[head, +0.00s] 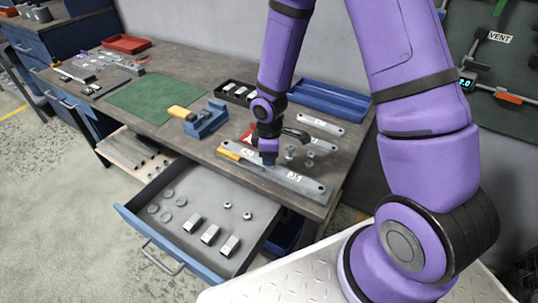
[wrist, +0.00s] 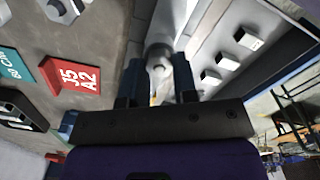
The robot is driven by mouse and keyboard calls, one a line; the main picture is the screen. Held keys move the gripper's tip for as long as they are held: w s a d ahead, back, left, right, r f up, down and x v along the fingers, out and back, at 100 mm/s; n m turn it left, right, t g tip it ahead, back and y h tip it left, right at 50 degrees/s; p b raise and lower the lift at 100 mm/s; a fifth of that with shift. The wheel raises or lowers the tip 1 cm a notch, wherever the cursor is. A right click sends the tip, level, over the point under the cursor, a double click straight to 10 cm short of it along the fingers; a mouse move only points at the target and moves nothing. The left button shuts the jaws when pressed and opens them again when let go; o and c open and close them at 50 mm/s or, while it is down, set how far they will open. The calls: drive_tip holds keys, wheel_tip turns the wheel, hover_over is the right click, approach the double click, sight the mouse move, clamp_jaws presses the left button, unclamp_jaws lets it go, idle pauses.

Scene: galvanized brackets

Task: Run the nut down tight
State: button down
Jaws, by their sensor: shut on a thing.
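My gripper (head: 268,158) reaches down over a long grey metal bracket (head: 306,185) along the bench's front edge. In the wrist view its two fingers (wrist: 158,82) are shut on a round grey metal piece with a hexagonal end, which looks like the nut (wrist: 158,64). The head view hides this piece behind the fingers. I cannot tell how far it sits on a thread. Two upright bolts (head: 290,152) stand on the bench just right of my gripper. Two small nuts (head: 227,205) lie in the open drawer.
The open drawer (head: 148,190) juts out below the bench front, holding washers and several blocks. The green mat (head: 155,98) is largely clear.

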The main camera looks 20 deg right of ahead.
drive_tip(key=m, duration=1.8)
drive_tip(key=shift+m, duration=0.3)
drive_tip(key=m, duration=0.5)
drive_tip(key=shift+a+f, duration=0.1)
drive_tip(key=c, duration=1.1)
unclamp_jaws()
drive_tip(key=shift+a, duration=0.1)
drive_tip(key=shift+d, duration=0.2)
